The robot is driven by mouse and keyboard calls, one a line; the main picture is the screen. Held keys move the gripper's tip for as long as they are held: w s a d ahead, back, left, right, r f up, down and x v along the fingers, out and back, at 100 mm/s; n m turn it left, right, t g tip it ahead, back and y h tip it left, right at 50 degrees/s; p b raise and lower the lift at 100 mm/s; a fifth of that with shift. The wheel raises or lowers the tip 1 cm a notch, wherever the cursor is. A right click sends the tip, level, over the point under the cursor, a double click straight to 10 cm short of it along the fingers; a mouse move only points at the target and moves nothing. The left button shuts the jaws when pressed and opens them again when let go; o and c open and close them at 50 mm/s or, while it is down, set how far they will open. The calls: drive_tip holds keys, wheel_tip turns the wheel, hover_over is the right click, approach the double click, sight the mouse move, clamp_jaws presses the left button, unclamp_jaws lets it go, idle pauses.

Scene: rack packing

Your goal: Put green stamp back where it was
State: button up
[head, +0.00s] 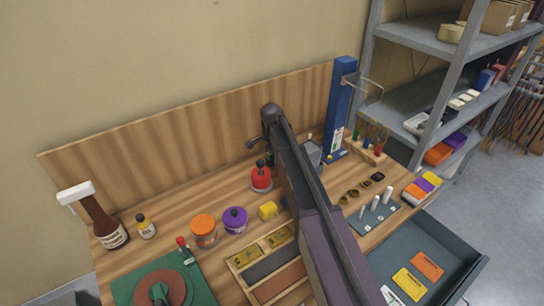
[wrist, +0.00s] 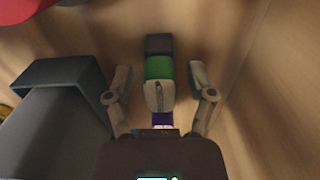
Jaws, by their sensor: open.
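In the wrist view, a green block with a dark end, apparently the green stamp (wrist: 158,68), lies between and just beyond the fingertips of my gripper (wrist: 160,82). The fingers are spread, with a gap on each side of it. A pale piece and a purple patch show below the green part; I cannot tell whether they belong to it. In the head view my arm crosses the bench and hides my gripper. A small dark green thing (head: 270,158) shows beside the arm near the backboard; I cannot tell whether it is the stamp.
A red-topped container (head: 261,178) stands left of my arm. A grey bin (head: 312,154) and a blue column (head: 340,108) stand to its right. A wooden rack (head: 367,151) holds coloured items. A grey bent edge (wrist: 62,75) is close left in the wrist view.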

sight(272, 152)
drive_tip(key=shift+r+p, duration=5.7)
drive_tip(key=shift+r, duration=0.2)
drive_tip(key=s+d+n, duration=0.5)
drive_tip(key=s+d, duration=0.3)
drive_tip(key=s, duration=0.5)
drive_tip(key=s+d+n, duration=0.6)
drive_tip(key=s+d, duration=0.2)
drive_tip(key=s, duration=0.6)
drive_tip(key=shift+s+d, duration=0.3)
drive_tip(key=shift+f, duration=0.15)
wheel_tip(272, 152, down, 3)
drive_tip(key=b, duration=0.3)
drive_tip(key=shift+r, duration=0.2)
